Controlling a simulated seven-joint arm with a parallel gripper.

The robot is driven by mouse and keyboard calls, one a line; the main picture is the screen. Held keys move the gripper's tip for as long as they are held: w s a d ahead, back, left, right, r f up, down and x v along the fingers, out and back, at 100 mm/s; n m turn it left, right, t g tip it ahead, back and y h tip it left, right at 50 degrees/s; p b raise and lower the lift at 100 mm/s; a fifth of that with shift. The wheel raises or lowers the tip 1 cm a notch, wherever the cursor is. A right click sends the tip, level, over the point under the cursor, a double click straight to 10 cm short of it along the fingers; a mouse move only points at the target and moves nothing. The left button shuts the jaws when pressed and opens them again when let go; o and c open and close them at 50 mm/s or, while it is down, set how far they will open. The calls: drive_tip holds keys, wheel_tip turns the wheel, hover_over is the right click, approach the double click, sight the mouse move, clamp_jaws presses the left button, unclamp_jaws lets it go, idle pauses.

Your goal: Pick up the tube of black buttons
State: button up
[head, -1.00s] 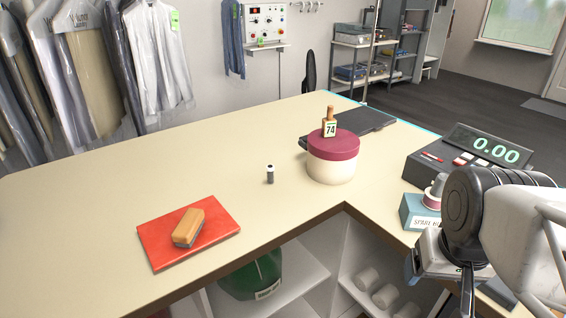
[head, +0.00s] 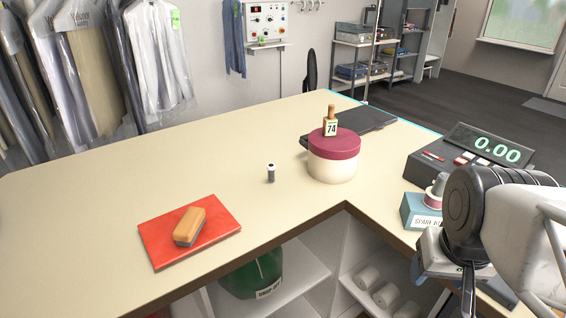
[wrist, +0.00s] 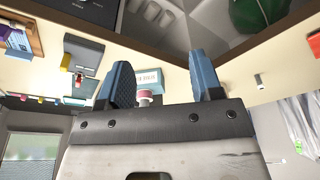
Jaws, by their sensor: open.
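A cream round box with maroon lid (head: 332,160) stands near the tube, with a tag 74 stamp (head: 331,122) on top. A brush (head: 189,227) lies on a red mat (head: 217,236). A labelled teal box (head: 418,213) and a register (head: 432,170) stand near my arm.

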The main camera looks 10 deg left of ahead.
drive_tip(key=w+a+m+g+y, duration=0.2)
drive_tip(key=w+a+m+y, duration=0.95)
drive_tip(key=w+a, duration=1.15)
drive_tip(key=w+a+f+m+t+y, duration=0.1)
drive_tip(key=w+a+f+m+t, duration=0.1)
drive_tip(key=w, duration=0.5)
drive_tip(key=w+a+f+m+t+y, duration=0.2)
drive_tip(key=w+a+f+m, duration=0.1)
drive_tip(key=w+m, duration=0.2)
drive_tip(key=w+a+f+m+t+y, duration=0.2)
drive_tip(key=w+a+f+m+t, duration=0.1)
drive_tip(key=w, duration=0.7)
drive_tip(key=shift+a+f+m, duration=0.25)
drive_tip(key=shift+a+m, duration=0.05)
drive_tip(key=shift+m, duration=0.45)
drive_tip(key=shift+f, duration=0.1)
approach(271, 174)
drive_tip(key=w+a, duration=0.1)
drive_tip(key=a, duration=0.1)
drive_tip(key=w+a+r, duration=0.1)
drive_tip(key=w+a, duration=0.1)
drive_tip(key=shift+w+a, duration=0.3)
drive_tip(key=shift+a, duration=0.3)
